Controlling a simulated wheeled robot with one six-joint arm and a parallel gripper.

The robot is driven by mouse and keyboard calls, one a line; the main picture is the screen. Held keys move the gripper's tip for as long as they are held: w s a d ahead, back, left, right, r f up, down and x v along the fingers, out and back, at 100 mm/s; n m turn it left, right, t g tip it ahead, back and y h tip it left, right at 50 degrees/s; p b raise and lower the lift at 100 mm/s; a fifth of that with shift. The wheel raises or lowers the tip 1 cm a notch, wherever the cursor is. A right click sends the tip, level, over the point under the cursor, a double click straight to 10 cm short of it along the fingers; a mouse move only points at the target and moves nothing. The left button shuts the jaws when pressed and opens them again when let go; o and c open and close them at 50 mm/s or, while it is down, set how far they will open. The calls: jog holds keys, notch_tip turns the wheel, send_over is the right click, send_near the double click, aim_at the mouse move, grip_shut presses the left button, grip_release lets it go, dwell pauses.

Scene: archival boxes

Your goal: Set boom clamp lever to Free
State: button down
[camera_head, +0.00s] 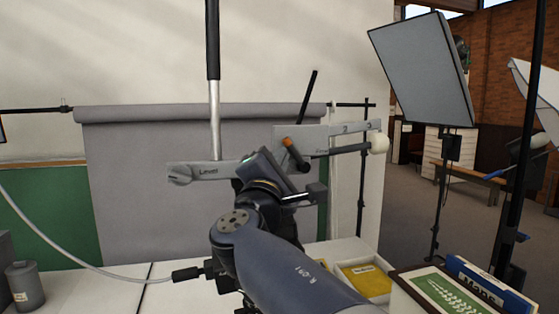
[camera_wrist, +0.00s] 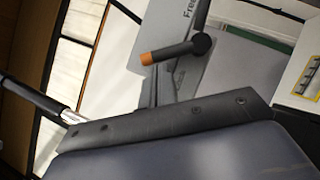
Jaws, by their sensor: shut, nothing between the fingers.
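The clamp lever is a dark lever with an orange tip (camera_head: 287,142). It sits on a grey plate (camera_head: 290,132) behind my gripper. In the wrist view the orange-tipped lever (camera_wrist: 176,51) lies nearly level in the picture, its dark pivot end at the right. The label "Free" (camera_wrist: 190,8) is printed on the plate just above it. My gripper (camera_head: 277,172) is shut and empty, just below and in front of the lever. In the head view it hides the lower part of the plate. I cannot tell whether it touches the lever.
A boom with a pale ball end (camera_head: 379,143) extends right of the lever. A black rod (camera_head: 308,97) rises above.

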jog(key=shift+d+r+m, duration=0.1)
jog(key=shift+r+m, duration=0.1)
jog(key=shift+m, duration=0.3)
